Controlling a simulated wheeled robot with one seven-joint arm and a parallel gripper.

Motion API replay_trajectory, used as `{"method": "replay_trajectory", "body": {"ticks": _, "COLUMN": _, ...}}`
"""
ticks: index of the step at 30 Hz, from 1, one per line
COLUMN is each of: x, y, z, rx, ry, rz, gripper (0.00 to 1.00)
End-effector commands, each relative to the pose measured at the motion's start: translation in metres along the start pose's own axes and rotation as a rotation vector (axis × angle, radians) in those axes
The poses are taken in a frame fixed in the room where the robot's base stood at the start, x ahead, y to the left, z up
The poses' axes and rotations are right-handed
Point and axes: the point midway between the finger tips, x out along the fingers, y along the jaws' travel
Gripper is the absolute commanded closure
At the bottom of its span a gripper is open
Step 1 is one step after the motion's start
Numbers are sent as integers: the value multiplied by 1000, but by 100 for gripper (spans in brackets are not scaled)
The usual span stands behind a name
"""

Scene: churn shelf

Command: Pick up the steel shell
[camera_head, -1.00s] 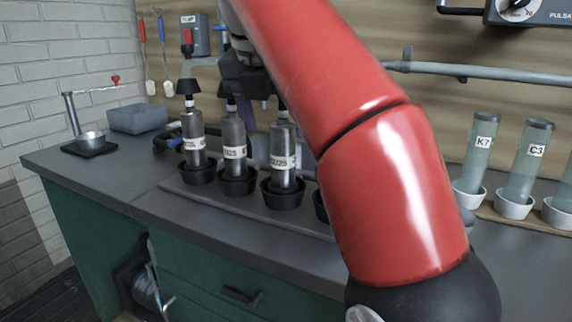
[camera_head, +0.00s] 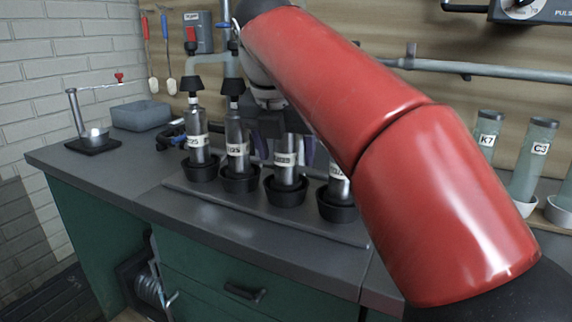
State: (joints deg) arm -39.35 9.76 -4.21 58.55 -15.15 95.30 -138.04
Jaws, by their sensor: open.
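Several grey steel shells with white labels stand upright in black cups on a low tray (camera_head: 215,208). One shell (camera_head: 196,148) is at the left, another (camera_head: 237,150) beside it, and a third (camera_head: 288,170) further right. A fourth (camera_head: 338,186) is partly hidden behind my red arm. My gripper (camera_head: 285,128) is open, low at the top of the third shell, whose upper end it hides. I cannot tell whether the jaws are around that shell or touching it.
A grey bin (camera_head: 141,115) and a small lever stand (camera_head: 93,139) are at the left. Pale green tubes (camera_head: 531,160) stand in white cups at the right. The front left counter is clear.

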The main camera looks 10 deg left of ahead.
Motion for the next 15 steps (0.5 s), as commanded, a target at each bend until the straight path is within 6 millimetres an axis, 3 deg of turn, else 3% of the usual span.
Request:
{"method": "replay_trajectory", "body": {"ticks": 1, "x": 0, "y": 0, "z": 0, "rx": 0, "ry": 0, "rz": 0, "gripper": 36}}
{"method": "replay_trajectory", "body": {"ticks": 15, "x": -1, "y": 0, "z": 0, "rx": 0, "ry": -1, "rz": 0, "gripper": 94}}
